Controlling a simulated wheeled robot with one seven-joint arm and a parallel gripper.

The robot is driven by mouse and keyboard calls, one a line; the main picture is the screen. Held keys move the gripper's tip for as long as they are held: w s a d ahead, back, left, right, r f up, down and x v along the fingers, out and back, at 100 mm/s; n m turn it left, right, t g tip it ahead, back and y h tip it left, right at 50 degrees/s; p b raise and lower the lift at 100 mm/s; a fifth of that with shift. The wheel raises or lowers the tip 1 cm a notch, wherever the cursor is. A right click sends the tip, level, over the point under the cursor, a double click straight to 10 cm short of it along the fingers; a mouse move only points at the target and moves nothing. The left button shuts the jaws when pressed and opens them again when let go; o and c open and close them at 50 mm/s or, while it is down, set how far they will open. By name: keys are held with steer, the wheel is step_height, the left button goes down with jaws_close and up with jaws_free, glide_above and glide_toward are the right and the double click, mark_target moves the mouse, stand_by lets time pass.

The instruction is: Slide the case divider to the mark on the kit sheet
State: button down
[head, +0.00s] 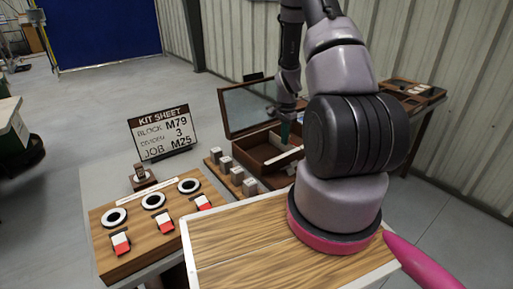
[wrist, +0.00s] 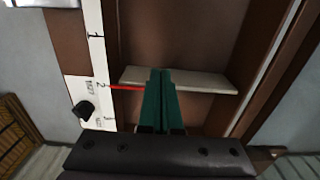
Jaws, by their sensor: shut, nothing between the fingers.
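The kit sheet (head: 164,133) stands on the bench and reads BLOCK M79, DIVIDER 3, JOB M25. The open wooden case (head: 262,146) has a raised lid (head: 250,106). In the wrist view the pale case divider (wrist: 205,82) spans the brown interior. Its red pointer (wrist: 126,88) lies close to the 2 on the white scale (wrist: 97,60); 1 is farther up and 3 lower down. My gripper (wrist: 160,74) has its green fingers together, overlapping the divider's middle; contact is unclear. In the head view my gripper (head: 285,131) reaches down into the case.
Several small blocks (head: 236,174) stand in a row before the case. A wooden panel (head: 135,243) with white rings and red-and-white switches is at the left. Another tray (head: 414,91) lies behind my arm.

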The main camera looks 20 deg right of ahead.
steer(key=shift+d, duration=0.1)
steer(key=shift+w+d, duration=0.25)
steer(key=shift+d, duration=0.55)
steer(key=shift+w+d, duration=0.2)
steer(key=shift+d, duration=0.6)
steer(key=shift+w+d, duration=0.25)
steer(key=shift+d, duration=0.75)
steer(key=shift+a, duration=0.4)
step_height(320, 180, up, 8)
steer(key=shift+r, duration=0.1)
stand_by(0.5)
